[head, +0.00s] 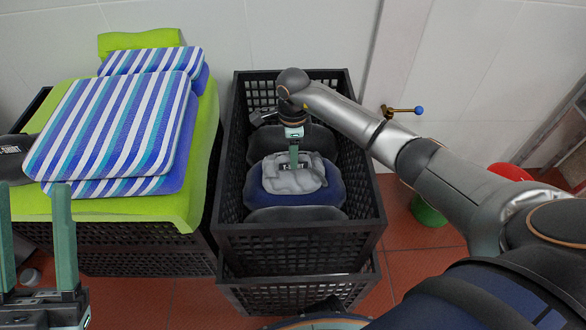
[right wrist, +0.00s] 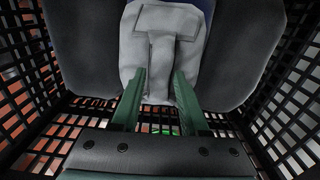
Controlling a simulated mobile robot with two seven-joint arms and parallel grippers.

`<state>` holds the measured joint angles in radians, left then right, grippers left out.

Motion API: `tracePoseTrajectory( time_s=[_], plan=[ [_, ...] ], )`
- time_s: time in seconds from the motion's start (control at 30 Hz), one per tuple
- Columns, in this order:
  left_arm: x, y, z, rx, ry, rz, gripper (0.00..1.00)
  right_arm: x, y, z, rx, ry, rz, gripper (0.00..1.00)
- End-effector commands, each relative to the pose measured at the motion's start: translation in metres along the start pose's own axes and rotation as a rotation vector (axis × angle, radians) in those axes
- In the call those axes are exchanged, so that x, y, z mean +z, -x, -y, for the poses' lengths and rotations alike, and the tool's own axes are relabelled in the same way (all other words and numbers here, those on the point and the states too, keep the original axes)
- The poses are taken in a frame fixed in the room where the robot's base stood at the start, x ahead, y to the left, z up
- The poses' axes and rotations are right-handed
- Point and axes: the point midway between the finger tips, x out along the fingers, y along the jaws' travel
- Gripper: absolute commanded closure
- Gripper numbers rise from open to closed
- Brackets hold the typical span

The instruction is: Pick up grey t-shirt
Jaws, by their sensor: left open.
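The grey t-shirt (head: 300,183) lies folded on a dark blue folded cloth (head: 330,190) inside a black slatted crate (head: 300,236). It also fills the upper middle of the right wrist view (right wrist: 160,50). My right gripper (head: 294,165) reaches down into the crate, over the t-shirt. In the right wrist view its two green fingers (right wrist: 160,76) are apart, with the grey cloth showing at and between the tips. I cannot tell whether they touch it. My left gripper (head: 33,188) is open and empty at the lower left, away from the crate.
Dark grey folded items (head: 295,213) stand in the same crate, on both sides of the t-shirt. Another black crate is underneath. A tiled wall stands behind.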

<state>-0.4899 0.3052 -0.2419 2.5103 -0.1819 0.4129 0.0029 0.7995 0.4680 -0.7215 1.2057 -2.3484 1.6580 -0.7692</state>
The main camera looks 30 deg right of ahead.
Motion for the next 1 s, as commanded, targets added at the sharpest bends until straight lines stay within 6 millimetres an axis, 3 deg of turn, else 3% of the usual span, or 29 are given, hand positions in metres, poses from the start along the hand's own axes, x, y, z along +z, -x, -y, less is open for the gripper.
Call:
tracePoseTrajectory(
  time_s=[0.07, 0.37, 1.0],
  plan=[
    [-0.0001, 0.0, 0.0, 0.0, -0.001, -0.001, 0.5, -0.0001, 0.0002, 0.0001, 0.0, 0.0, 0.0, 0.66],
    [-0.0006, -0.0001, 0.0002, 0.001, -0.002, -0.003, 0.5, -0.0001, 0.0003, 0.0002, 0.0, 0.0, 0.0, 1.0],
    [-0.0004, -0.0001, 0.0005, 0.0, -0.004, -0.003, 0.5, -0.0002, 0.0003, 0.0001, 0.0, 0.0, 0.0, 1.0]
  ],
)
